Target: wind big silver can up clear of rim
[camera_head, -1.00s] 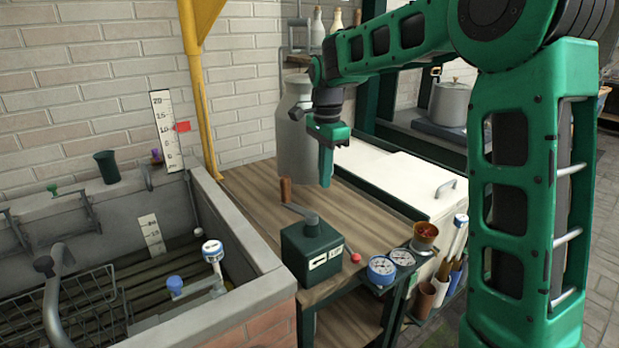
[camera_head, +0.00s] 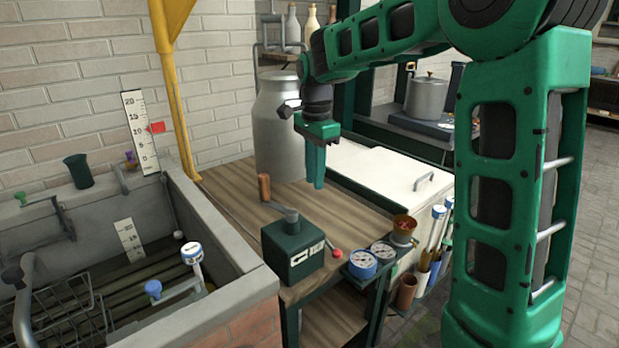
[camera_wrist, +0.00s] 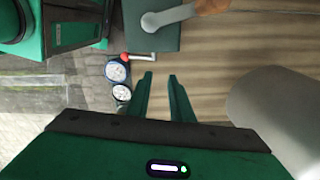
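The big silver can (camera_head: 278,135) stands upright on the wooden bench (camera_head: 225,190) against the brick wall; its upper right is partly hidden by my arm. In the wrist view its grey side (camera_wrist: 275,110) shows at right. A dark green box (camera_head: 292,252) with a white arrow label, a grey crank with a wooden handle (camera_head: 264,187) and a red-knobbed lever (camera_head: 337,253) sits at the bench front. My gripper (camera_head: 316,185) points down above the bench, right of the can and behind the box. In the wrist view the fingers (camera_wrist: 160,76) are apart with nothing between them.
The stone trough (camera_head: 220,235) lies left of the bench, with a wire basket, scales and a blue-knobbed tap (camera_head: 153,288). Two gauges (camera_head: 362,264) and a copper cup (camera_head: 403,230) are at the bench's front right. A white chest (camera_head: 385,180) stands behind right.

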